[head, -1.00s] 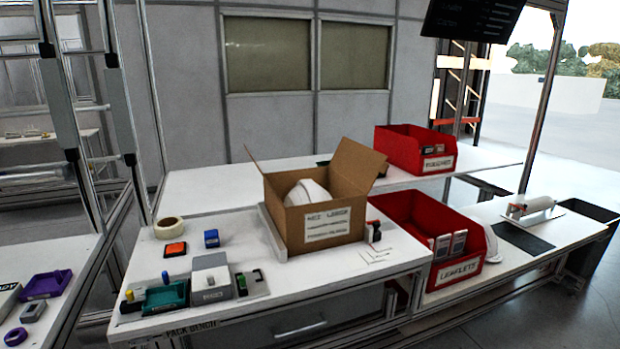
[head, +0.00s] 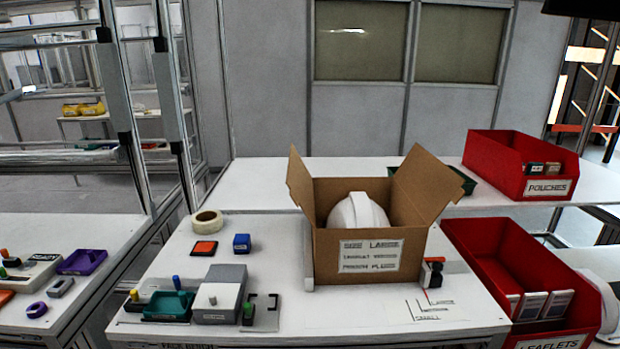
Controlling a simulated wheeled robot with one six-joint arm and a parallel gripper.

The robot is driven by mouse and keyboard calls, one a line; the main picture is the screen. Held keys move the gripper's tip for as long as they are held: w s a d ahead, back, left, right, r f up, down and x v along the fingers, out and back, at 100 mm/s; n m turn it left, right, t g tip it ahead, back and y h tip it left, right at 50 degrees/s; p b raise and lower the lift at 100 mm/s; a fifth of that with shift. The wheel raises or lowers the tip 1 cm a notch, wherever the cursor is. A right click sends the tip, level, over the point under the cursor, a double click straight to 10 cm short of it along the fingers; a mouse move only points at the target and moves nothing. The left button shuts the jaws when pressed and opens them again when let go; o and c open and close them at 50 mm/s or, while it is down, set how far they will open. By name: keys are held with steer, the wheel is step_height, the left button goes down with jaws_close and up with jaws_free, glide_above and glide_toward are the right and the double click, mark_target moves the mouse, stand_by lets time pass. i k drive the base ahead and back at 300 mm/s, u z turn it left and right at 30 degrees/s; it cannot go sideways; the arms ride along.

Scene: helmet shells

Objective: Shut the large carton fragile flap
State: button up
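The large carton (head: 330,262) is a brown cardboard box on the white pack bench, with a white label reading "SIZE LARGE" on its front. Its left flap (head: 300,182) stands up and leans outward. Its right flap (head: 425,185) is open and raised, tilted outward to the right. I cannot read the word "fragile" on either flap. A white helmet shell (head: 358,212) sits inside the carton, its top showing above the front wall. My gripper is not in view.
Left on the bench (head: 270,325) are a tape roll (head: 207,222), an orange pad (head: 204,248), a blue block (head: 241,243) and a grey device (head: 220,295). A red and black tool (head: 432,272) stands right of the carton. Red bins (head: 520,165) flank the right side.

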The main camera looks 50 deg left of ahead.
mark_target(298, 180)
steer(key=u, duration=0.3)
steer(key=i, duration=0.65)
steer(key=u, duration=1.15)
steer(key=i, duration=0.65)
steer(key=u, duration=0.75)
steer(key=k, duration=0.5)
steer(key=u, duration=1.85)
steer(key=i, duration=1.05)
steer(key=z, duration=1.8)
